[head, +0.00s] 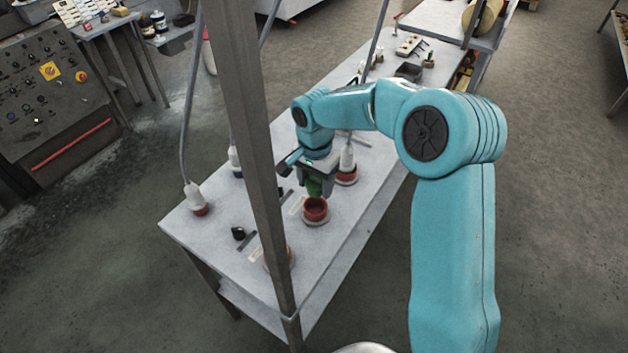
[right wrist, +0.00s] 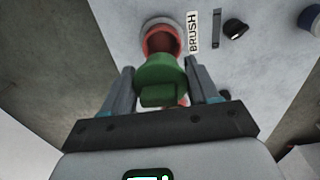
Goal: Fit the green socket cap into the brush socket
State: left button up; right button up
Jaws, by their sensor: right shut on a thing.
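The green socket cap (right wrist: 160,78) is held between the two fingers of my right gripper (right wrist: 158,84). In the head view the green cap (head: 315,187) shows below my right gripper (head: 318,178), just behind the red brush socket (head: 315,209). In the right wrist view the brush socket (right wrist: 163,39) is a red ring with a pale rim, next to a label reading BRUSH (right wrist: 193,32). The cap overlaps the near edge of the socket in that view and is not seated in it. Whether they touch I cannot tell. My left gripper is not in view.
The grey table (head: 355,215) carries another red socket with a white plug (head: 347,160) behind my gripper. A dark round cap (head: 238,232) lies left of the brush socket. A metal post (head: 250,130) stands in front of the table.

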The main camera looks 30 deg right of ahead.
aim_at(314, 195)
jog(key=shift+w+d+f, duration=0.1)
jog(key=shift+w+f, duration=0.05)
jog(key=shift+w, duration=0.05)
jog(key=shift+s+a+r+p, duration=0.1)
jog(key=shift+a+r+p, duration=0.25)
jog(key=shift+p, duration=0.05)
jog(key=shift+s+r+g, duration=0.15)
jog(key=shift+g, duration=0.15)
jog(key=f, duration=0.1)
jog(key=f+b, duration=0.2)
jog(key=shift+w+d+f, duration=0.3)
jog(key=shift+s+a+f+b, duration=0.15)
jog(key=shift+a+f+b, duration=0.05)
jog(key=shift+f+b, duration=0.5)
jog(key=shift+f, duration=0.15)
jog(key=shift+d+f+b, duration=0.15)
jog(key=shift+f+b, duration=0.1)
jog(key=shift+b, duration=0.05)
jog(key=shift+r, duration=0.15)
